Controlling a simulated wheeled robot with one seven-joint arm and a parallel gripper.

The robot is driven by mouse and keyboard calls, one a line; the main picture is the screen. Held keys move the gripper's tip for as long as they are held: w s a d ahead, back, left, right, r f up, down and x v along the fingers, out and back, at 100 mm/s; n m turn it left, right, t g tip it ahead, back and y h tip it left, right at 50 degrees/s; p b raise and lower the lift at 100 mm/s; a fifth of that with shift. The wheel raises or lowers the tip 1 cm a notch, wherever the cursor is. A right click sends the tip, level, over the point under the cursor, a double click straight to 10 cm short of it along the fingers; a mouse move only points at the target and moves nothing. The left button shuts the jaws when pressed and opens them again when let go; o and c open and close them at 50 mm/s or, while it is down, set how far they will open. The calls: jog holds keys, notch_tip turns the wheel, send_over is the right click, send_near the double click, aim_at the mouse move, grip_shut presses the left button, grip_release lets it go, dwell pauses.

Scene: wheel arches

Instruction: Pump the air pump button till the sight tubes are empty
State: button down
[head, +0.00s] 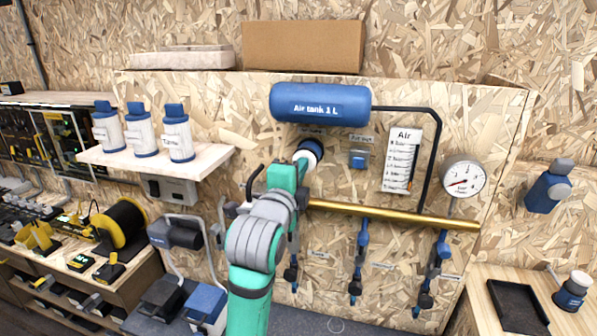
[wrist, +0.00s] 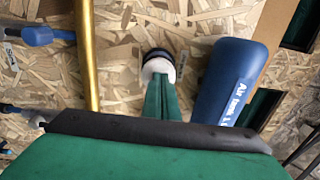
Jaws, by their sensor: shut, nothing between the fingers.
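A round white button with a dark collar (head: 313,148) is on the chipboard panel, just under the blue air tank (head: 320,103). The button also shows in the wrist view (wrist: 157,66), right at the tips of my green fingers. My gripper (head: 300,163) is shut and empty, pointing at the button's face. It looks to be touching or almost touching; I cannot tell which. A round pressure gauge (head: 464,182) is at the right; its reading is too small to tell. I cannot clearly make out sight tubes or their level.
A brass pipe (head: 390,212) runs right of my wrist, with several blue valves (head: 361,240) below it. A black pipe (head: 437,135) leads from the tank. A shelf (head: 150,162) with several bottles is at left. A small blue box (head: 359,158) sits right of the button.

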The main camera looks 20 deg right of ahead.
jog(key=v, duration=0.4)
dwell(0.3)
jog(key=shift+w, duration=0.1)
jog(key=shift+w, duration=0.3)
jog(key=shift+d, duration=0.1)
jog(key=shift+s, duration=0.3)
dwell(1.1)
